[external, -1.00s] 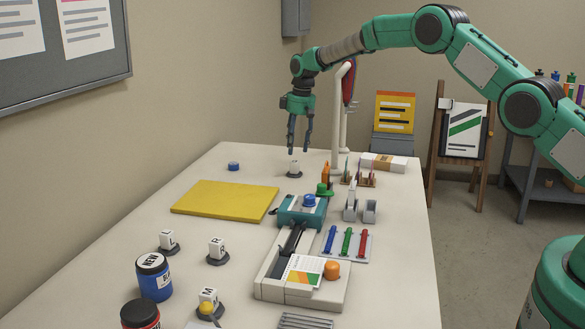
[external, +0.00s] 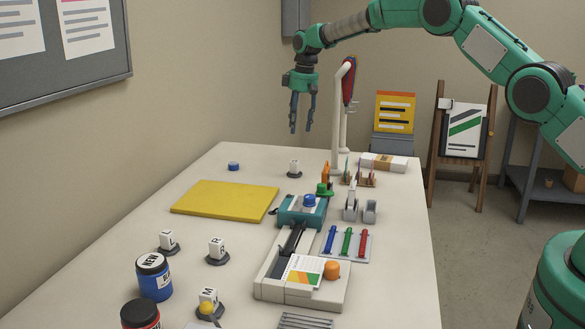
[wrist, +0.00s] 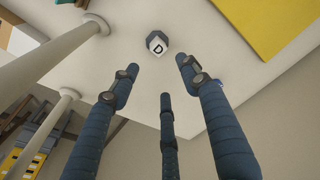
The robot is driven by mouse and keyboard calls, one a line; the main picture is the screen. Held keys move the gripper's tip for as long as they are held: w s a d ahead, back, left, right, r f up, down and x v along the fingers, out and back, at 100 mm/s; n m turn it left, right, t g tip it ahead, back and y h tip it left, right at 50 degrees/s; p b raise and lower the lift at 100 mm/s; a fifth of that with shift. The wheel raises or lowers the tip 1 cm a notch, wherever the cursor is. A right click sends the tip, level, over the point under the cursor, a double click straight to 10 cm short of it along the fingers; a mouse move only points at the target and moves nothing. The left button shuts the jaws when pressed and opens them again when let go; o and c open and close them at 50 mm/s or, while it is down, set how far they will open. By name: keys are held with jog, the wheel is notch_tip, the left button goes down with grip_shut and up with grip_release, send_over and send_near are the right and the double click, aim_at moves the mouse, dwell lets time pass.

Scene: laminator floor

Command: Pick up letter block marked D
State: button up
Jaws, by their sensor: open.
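The white letter block marked D (wrist: 157,47) stands on a dark base in the wrist view, beyond my fingertips. In the external view, a white block on a dark base (external: 294,167) near the far end of the table appears to be the same one; its letter is too small to read there. My gripper (external: 301,128) is above it, open and empty, with its fingers pointing down. In the wrist view, the fingers of my gripper (wrist: 160,78) are spread, with clear space between them and the block.
A white lamp post (external: 337,125) stands right of the block; white posts also show at left in the wrist view. A yellow board (external: 225,199) lies nearer. A blue roll (external: 233,166) is left of the block. Other letter blocks (external: 217,247) stand nearer the front.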

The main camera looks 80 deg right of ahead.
dwell(0.3)
jog(key=t+b, duration=0.3)
jog(key=b, duration=0.1)
send_near(295, 161)
jog(key=shift+w+a+f+n+b, duration=0.2)
jog(key=shift+f+n+b, duration=0.2)
jog(key=shift+f, duration=0.25)
jog(key=shift+x, duration=1.25)
jog(key=shift+b+x, duration=0.9)
jog(key=shift+x, duration=1.65)
